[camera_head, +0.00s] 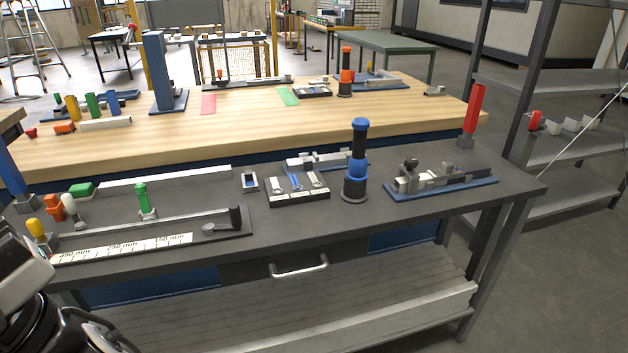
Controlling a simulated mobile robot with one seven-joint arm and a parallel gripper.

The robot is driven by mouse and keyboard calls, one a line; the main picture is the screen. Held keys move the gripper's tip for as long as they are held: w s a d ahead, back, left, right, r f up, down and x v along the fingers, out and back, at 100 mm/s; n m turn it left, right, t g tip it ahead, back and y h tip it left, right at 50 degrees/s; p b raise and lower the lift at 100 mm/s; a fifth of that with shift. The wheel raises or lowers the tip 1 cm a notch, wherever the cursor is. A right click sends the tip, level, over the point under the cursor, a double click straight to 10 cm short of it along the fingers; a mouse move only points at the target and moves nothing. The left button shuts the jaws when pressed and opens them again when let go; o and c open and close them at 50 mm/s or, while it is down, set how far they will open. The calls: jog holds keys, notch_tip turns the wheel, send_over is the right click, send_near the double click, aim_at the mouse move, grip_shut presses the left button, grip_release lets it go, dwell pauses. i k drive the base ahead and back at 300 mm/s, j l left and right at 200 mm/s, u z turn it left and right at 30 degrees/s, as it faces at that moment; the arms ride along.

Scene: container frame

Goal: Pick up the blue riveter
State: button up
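A blue-and-black upright tool (356,165), the thing that best fits the blue riveter, stands on the grey bench (320,228) right of centre. It has a blue cap, a black shaft, a blue collar and a wide black base. It stands free, with nothing gripping it. Part of my arm shows at the lower left corner, far to the left of the tool. The fingers of my gripper cannot be seen.
A small dark tray (297,195) holding a blue tool stands left of the riveter. A blue-based metal fixture (440,183) stands to its right. A ruler fixture (145,243) lies at the left. An orange-and-black tool (346,72) stands on the wooden table behind.

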aim_at(358, 162)
jog(key=i+l+z, duration=0.25)
jog(key=i, duration=0.15)
jog(key=i+z, duration=0.2)
jog(key=i, duration=0.25)
